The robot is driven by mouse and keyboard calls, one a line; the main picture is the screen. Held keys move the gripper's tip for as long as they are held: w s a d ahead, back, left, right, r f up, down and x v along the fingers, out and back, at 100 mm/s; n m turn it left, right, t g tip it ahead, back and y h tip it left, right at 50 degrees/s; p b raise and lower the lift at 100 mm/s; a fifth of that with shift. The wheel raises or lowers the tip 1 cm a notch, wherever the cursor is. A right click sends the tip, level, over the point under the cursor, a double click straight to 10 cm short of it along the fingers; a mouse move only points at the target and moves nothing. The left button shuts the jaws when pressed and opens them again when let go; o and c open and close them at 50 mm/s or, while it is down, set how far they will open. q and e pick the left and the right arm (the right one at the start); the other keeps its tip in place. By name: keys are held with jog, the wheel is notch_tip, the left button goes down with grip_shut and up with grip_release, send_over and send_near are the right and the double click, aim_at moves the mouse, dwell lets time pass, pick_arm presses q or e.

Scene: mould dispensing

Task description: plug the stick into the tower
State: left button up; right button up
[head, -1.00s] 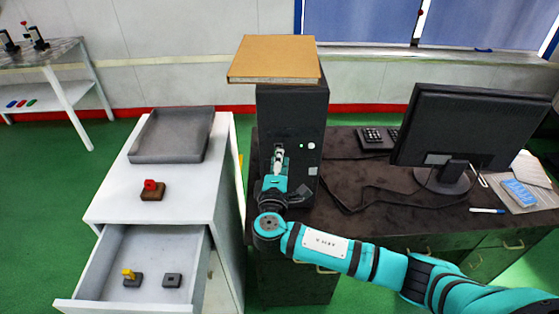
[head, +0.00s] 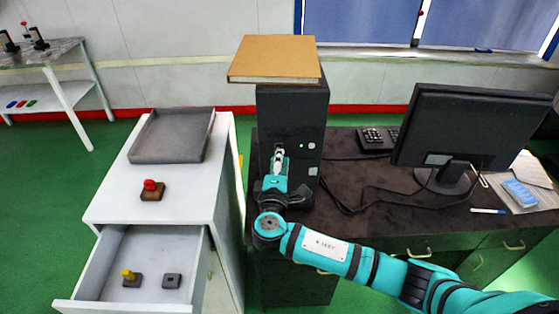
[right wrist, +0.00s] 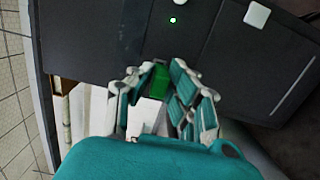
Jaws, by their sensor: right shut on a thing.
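The black computer tower (head: 291,125) stands upright on the dark desk, with a green light and pale buttons on its front. It fills the upper part of the right wrist view (right wrist: 90,40). My right gripper (head: 279,150) is at the tower's front, left of the light. In the right wrist view my right gripper (right wrist: 160,88) is shut on a small green stick (right wrist: 159,80), which points toward the tower's front. The fingers hide part of the stick, and I cannot tell whether its tip is in a port. My left gripper is not in view.
A cardboard-coloured box (head: 274,60) lies on the tower. A monitor (head: 470,125) and cables are to the right. At left, a white cabinet (head: 190,185) bears a grey tray (head: 172,152) and a red-topped block (head: 151,190); its open drawer (head: 95,262) holds two small items.

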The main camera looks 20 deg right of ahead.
jog(key=shift+b+x, duration=0.4)
jog(key=shift+x, duration=0.6)
dwell(0.5)
